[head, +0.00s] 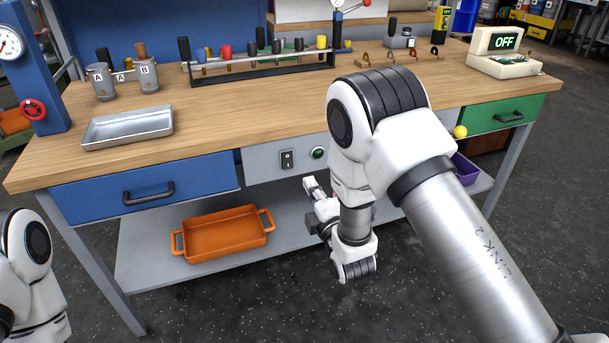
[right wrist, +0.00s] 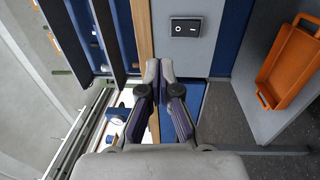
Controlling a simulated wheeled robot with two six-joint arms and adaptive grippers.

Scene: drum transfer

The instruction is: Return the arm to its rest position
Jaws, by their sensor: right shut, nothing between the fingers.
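My right arm reaches in from the lower right of the head view and bends down in front of the workbench. My right gripper (head: 310,184) is partly hidden by the wrist and hangs before the bench front, below the switch panel. In the right wrist view the two fingertips of the gripper (right wrist: 159,68) meet, with nothing between them. Only a white joint of my left arm shows at the lower left of the head view; its gripper is out of frame.
The wooden bench (head: 240,110) holds a metal tray (head: 128,127), two grey canisters (head: 101,82) marked A and B, a tool rack and a display (head: 497,66) reading OFF. An orange tray (head: 222,234) sits on the lower shelf. Floor in front is clear.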

